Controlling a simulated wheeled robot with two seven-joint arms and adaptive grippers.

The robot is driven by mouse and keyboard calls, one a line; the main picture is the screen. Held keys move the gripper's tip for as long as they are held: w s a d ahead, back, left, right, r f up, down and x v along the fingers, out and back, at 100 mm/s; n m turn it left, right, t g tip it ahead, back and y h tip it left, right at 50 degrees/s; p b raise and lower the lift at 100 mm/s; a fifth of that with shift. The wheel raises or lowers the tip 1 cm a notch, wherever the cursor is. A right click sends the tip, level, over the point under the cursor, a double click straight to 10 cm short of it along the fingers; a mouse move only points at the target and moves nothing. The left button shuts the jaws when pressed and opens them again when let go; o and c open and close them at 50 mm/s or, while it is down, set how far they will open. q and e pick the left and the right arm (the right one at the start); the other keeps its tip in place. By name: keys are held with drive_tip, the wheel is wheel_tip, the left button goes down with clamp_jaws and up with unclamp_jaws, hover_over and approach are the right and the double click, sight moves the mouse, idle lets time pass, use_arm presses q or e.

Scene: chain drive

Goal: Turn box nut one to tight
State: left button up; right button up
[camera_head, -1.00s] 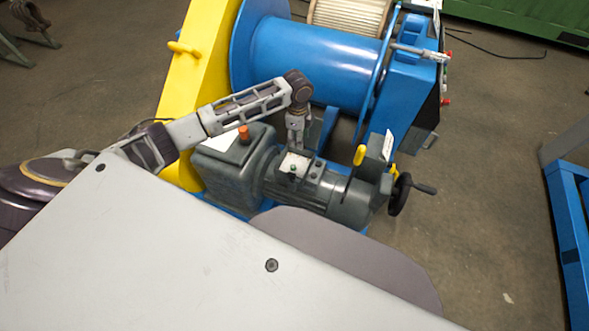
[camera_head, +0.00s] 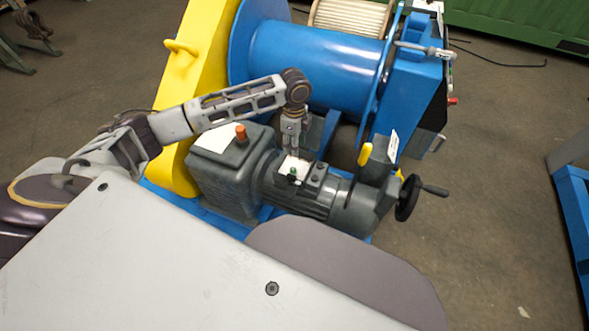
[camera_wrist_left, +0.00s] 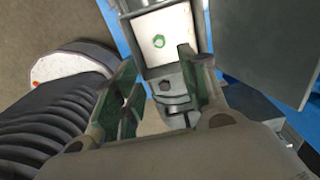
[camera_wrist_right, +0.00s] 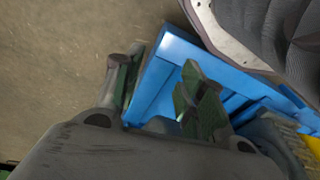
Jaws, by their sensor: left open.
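A small green hex nut (camera_head: 293,172) sits on the white top of a small box (camera_head: 303,163) on the grey motor. In the left wrist view the green nut (camera_wrist_left: 158,42) lies on the box's white face (camera_wrist_left: 174,22), just beyond my fingertips. My left gripper (camera_head: 292,154) points down over the box's far side. Its fingers are apart and nothing shows between them, and in the left wrist view the gripper (camera_wrist_left: 157,60) is lined up roughly with the nut. I cannot tell any contact. My right gripper (camera_wrist_right: 157,78) is open and empty, seen only in its wrist view.
The motor (camera_head: 312,195) joins a grey gearbox (camera_head: 232,170) with an orange cap (camera_head: 241,133). A handwheel (camera_head: 408,197) is at right. The blue drum (camera_head: 310,62) and yellow guard (camera_head: 200,75) stand behind. A blue frame (camera_wrist_right: 170,80) is close to my right gripper.

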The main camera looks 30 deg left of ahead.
sight(295, 170)
idle(0.3)
use_arm(q)
wheel_tip(295, 170, down, 12)
drive_tip(key=b, duration=0.3)
drive_tip(key=shift+f+b, duration=0.35)
drive_tip(key=shift+f, duration=0.55)
use_arm(e)
wheel_tip(295, 170, up, 6)
drive_tip(key=w+a, duration=0.1)
drive_tip(key=shift+a+t+y, duration=0.2)
drive_tip(key=shift+t+y, duration=0.1)
drive_tip(key=shift+t, duration=0.1)
use_arm(q)
clamp_jaws()
